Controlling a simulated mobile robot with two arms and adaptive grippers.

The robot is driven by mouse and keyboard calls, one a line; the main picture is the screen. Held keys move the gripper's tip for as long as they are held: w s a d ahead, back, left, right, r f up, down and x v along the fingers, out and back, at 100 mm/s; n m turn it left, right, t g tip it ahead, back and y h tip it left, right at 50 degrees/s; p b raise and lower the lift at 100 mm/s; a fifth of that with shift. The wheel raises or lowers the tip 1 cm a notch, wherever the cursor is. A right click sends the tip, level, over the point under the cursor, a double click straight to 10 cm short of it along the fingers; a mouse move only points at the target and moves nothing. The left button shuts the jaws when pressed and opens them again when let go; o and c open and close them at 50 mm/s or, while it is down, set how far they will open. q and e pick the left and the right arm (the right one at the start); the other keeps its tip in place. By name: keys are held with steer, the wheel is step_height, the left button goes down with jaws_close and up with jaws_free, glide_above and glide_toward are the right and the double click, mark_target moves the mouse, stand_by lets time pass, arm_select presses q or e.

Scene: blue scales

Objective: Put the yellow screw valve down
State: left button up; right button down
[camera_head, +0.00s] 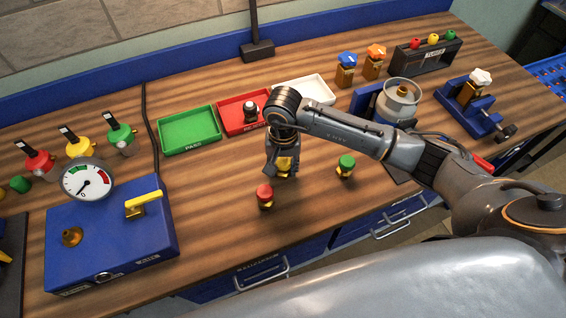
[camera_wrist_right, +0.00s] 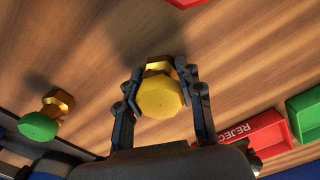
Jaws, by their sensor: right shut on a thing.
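The yellow screw valve (camera_wrist_right: 160,97) is between the two fingers of my right gripper (camera_wrist_right: 160,88) in the right wrist view, its yellow knob facing the camera and brass showing beyond it. In the head view my right gripper (camera_head: 282,172) points down over the middle of the wooden table, with the yellow valve (camera_head: 285,164) partly hidden by its fingers. It is shut on the valve. I cannot tell whether the valve touches the table. My left gripper is not in view.
A red-knobbed valve (camera_head: 265,196) and a green-knobbed valve (camera_head: 346,166) stand close on either side. Behind are a green tray (camera_head: 188,150), a red tray (camera_head: 229,125) holding a valve, and a white tray (camera_head: 322,88). A blue gauge box (camera_head: 100,245) stands left.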

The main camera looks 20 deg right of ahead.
steer(key=shift+f, duration=0.15)
steer(key=c, duration=0.9)
jaws_free()
steer(key=shift+o, duration=0.2)
